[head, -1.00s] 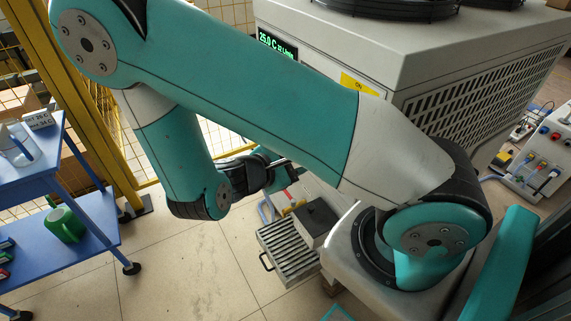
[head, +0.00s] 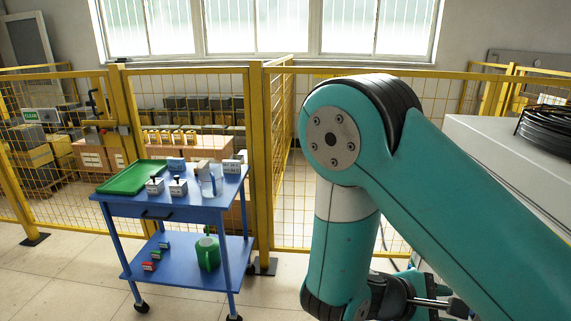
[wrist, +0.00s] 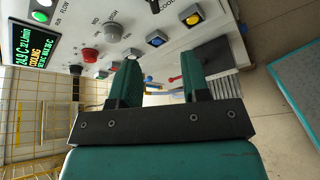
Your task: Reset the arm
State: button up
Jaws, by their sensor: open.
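My arm reaches across the right side of the head view, bent at the elbow with the forearm hanging down. My gripper (wrist: 158,85) shows in the wrist view with its two dark green fingers spread apart and nothing between them. In the head view the wrist end is low at the bottom edge and the fingertips cannot be made out.
Yellow mesh fencing (head: 258,160) stands behind. A large grey unit (head: 500,150) is at right.

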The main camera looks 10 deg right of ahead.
jog(key=s+a+r+m+y, duration=0.2)
jog(key=s+a+r+y, duration=0.2)
jog(key=a+r+y, duration=0.4)
jog(key=s+a+r+m+y, duration=0.1)
jog(key=s+a+r+y, duration=0.4)
jog(key=a+r+y, duration=0.4)
jog(key=shift+s+a+r+m+t+y, duration=0.25)
jog(key=shift+a+m+t+y, duration=0.15)
jog(key=shift+a, duration=0.1)
